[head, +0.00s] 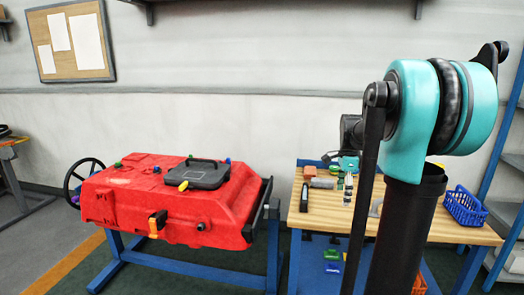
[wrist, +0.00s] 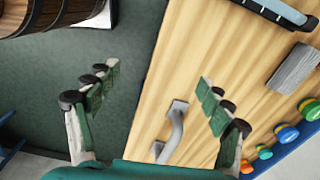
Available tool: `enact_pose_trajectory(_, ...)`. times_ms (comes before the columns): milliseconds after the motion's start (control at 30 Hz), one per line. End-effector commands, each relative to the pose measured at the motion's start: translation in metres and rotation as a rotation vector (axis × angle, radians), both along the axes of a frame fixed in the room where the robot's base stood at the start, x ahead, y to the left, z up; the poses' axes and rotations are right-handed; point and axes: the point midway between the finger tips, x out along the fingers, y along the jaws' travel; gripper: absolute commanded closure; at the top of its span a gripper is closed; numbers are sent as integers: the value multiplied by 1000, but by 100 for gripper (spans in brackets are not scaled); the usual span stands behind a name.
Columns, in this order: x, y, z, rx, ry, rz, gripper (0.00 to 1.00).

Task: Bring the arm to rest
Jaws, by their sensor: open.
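My gripper (wrist: 159,74) is open in the wrist view, its two green-padded fingers spread wide with nothing between the tips. It hangs over the edge of a wooden worktable (wrist: 172,62), with dark green floor under the left finger. A grey curved handle (wrist: 174,132) lies on the tabletop between the fingers, apart from them. In the head view my arm (head: 408,120) stands folded at the right, in front of the table (head: 462,233). The gripper is mostly hidden there behind the arm's dark link.
A red tank (head: 150,205) with a black lid (head: 197,174) sits on a blue stand at left. The table holds a blue basket (head: 464,207) and small parts. A grey block (wrist: 293,68) and coloured caps (wrist: 286,134) lie right of the gripper. Blue shelving (head: 505,150) stands far right.

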Motion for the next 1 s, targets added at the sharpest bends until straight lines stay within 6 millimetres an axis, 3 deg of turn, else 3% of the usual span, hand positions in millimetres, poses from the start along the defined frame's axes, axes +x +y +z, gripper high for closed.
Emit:
enact_pose_trajectory(267, -24, 17, -20, -14, -42, 210, 20)
enact_pose_trajectory(467, -54, 36, -44, -41, -89, 457, 20)
enact_pose_trajectory(567, -76, 47, -61, -65, -121, 629, 20)
enact_pose_trajectory(900, -183, 89, -141, -238, -240, 1400, 20)
enact_pose_trajectory(1000, -203, 94, -155, -282, -256, 1542, 20)
